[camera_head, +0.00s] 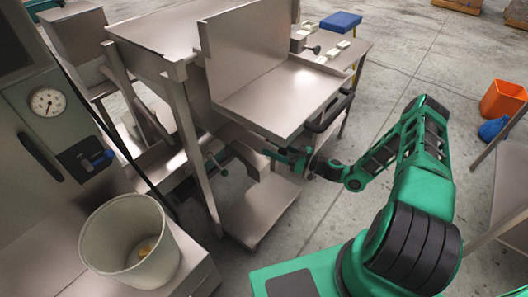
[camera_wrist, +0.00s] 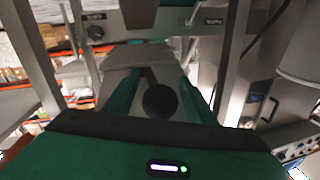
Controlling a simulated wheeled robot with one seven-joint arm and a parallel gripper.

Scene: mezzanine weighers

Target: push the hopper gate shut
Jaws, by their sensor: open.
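My gripper (camera_head: 280,158) reaches in low under the steel weigher in the head view, with its fingers pointing left. In the wrist view my gripper (camera_wrist: 160,80) is open, with one green finger on each side. A dark round knob (camera_wrist: 160,101) shows between the fingers; I cannot tell whether they touch it. Behind it is a grey metal plate (camera_wrist: 137,58), which looks like part of the hopper gate. In the head view the gate is mostly hidden under the weigher, and I cannot tell how far open it stands.
The steel weigher top (camera_head: 275,98) overhangs my gripper. A table leg (camera_head: 193,150) stands left of it, and a low shelf (camera_head: 262,212) lies below. A white bucket (camera_head: 105,240) stands at lower left, and an orange bin (camera_head: 502,98) at right.

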